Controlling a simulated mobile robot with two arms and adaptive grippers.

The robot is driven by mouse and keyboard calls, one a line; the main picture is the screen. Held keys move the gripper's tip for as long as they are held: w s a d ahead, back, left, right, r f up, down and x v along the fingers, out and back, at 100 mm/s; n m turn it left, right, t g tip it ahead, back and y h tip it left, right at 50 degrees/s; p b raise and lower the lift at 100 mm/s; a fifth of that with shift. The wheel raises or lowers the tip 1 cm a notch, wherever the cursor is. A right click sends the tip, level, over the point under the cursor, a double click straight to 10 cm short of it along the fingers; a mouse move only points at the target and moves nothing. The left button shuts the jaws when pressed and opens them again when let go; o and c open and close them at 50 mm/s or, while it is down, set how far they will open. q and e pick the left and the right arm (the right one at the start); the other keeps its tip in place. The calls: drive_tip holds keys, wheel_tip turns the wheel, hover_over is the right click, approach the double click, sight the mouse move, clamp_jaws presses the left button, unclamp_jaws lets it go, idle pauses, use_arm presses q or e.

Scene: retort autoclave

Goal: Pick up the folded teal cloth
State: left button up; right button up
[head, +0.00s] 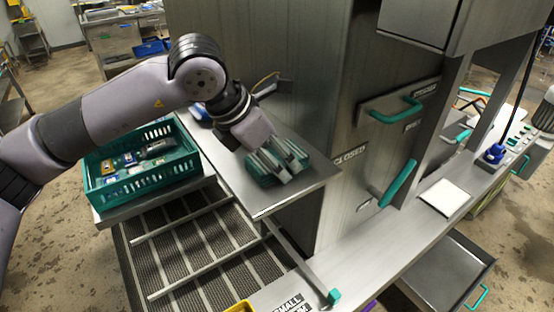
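The folded teal cloth (257,175) lies on a bare metal shelf (232,178) beside the tall steel cabinet. My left gripper (281,172) comes down over the cloth from above, its pale fingers crossing the cloth and hiding part of it. Teal shows on both sides of the fingers and between them. Whether the fingers pinch the cloth or only rest around it cannot be told from this view. My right gripper is not in view.
A green crate (104,192) with several small items stands left of the shelf. The steel cabinet (270,70), with teal handles (397,184) farther right, rises just behind the gripper. A slatted dark rack (190,262) lies below. A white pad (445,196) lies on the right-hand ledge.

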use_arm(q)
drive_tip(key=shift+a+f, duration=0.15)
drive_tip(key=shift+f, duration=0.1)
drive_tip(key=c, duration=0.4)
drive_tip(key=shift+r, duration=0.1)
drive_tip(key=shift+c, duration=0.2)
drive_tip(key=shift+r+p, duration=0.25)
drive_tip(key=shift+p, duration=0.5)
drive_tip(key=shift+w+r+b, duration=0.2)
drive_tip(key=shift+b, duration=0.1)
drive_tip(key=r+b, duration=0.1)
drive_tip(key=r, duration=0.2)
drive_tip(key=r+b, duration=0.1)
drive_tip(key=r, duration=0.2)
drive_tip(key=shift+w+r, duration=0.2)
drive_tip(key=shift+r, duration=0.2)
wheel_tip(320, 180, up, 13)
drive_tip(key=b, duration=0.1)
drive_tip(key=shift+s+b, duration=0.2)
drive_tip(key=shift+b, duration=0.1)
drive_tip(key=shift+f, duration=0.1)
